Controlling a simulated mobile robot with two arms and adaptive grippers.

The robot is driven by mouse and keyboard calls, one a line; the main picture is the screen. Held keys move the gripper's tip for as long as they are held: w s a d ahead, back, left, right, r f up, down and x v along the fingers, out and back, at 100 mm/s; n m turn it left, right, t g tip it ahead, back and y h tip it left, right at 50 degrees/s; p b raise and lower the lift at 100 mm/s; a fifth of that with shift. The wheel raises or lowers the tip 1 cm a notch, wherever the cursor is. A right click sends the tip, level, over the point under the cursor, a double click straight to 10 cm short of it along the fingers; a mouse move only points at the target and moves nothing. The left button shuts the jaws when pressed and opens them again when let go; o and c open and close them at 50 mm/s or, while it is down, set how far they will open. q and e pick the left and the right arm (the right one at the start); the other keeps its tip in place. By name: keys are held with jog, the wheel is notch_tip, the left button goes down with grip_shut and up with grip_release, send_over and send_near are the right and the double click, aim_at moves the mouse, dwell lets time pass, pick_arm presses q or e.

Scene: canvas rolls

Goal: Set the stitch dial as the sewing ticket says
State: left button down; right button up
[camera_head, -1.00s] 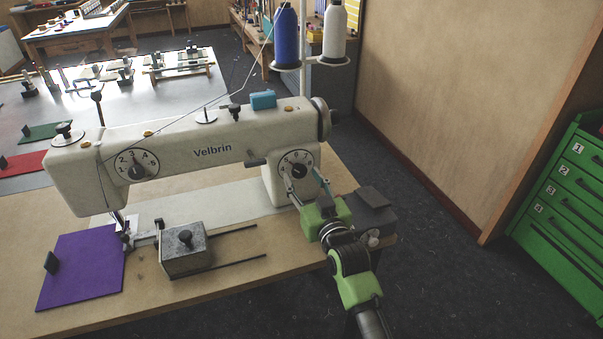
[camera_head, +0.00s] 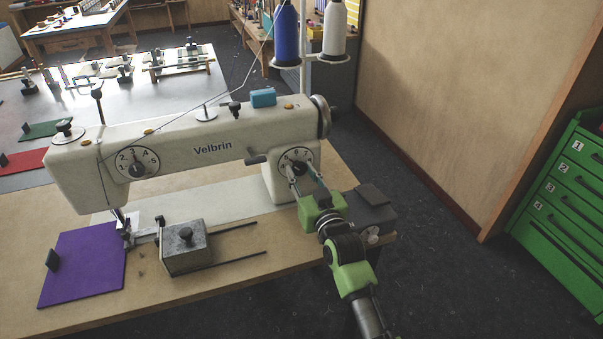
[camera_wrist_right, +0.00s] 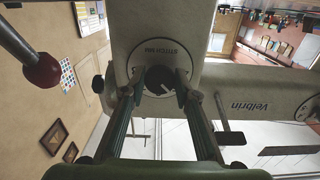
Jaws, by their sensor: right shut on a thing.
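The white Velbrin sewing machine (camera_head: 215,148) stands on a wooden table. Its stitch dial (camera_head: 297,155) is the round black-rimmed one on the right column; a 6 and a 7 show near its top, and my fingers cover its lower part. My right gripper (camera_head: 300,171) is shut on the dial's dark knob (camera_wrist_right: 160,80), one finger on each side of it in the right wrist view. The exact setting is too small to read. A second numbered dial (camera_head: 137,162) sits on the machine's left head. I cannot make out a readable sewing ticket. My left gripper is out of view.
A lever (camera_head: 256,159) sticks out just left of the stitch dial. Blue (camera_head: 286,35) and white (camera_head: 334,28) thread cones stand behind. A metal block (camera_head: 184,250) and purple cloth (camera_head: 85,266) lie in front. A green drawer cabinet (camera_head: 565,200) stands at right.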

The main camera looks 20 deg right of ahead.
jog(key=m+p, duration=0.1)
jog(key=m, duration=0.3)
jog(key=shift+r+p, duration=0.1)
jog(key=shift+p, duration=0.25)
jog(key=m+p, duration=0.1)
jog(key=m, duration=0.3)
jog(key=m+p, duration=0.1)
jog(key=m, duration=0.4)
jog(key=shift+a, duration=0.1)
jog(key=shift+m+p, duration=0.4)
jog(key=shift+m, duration=1.9)
jog(key=o, duration=1.1)
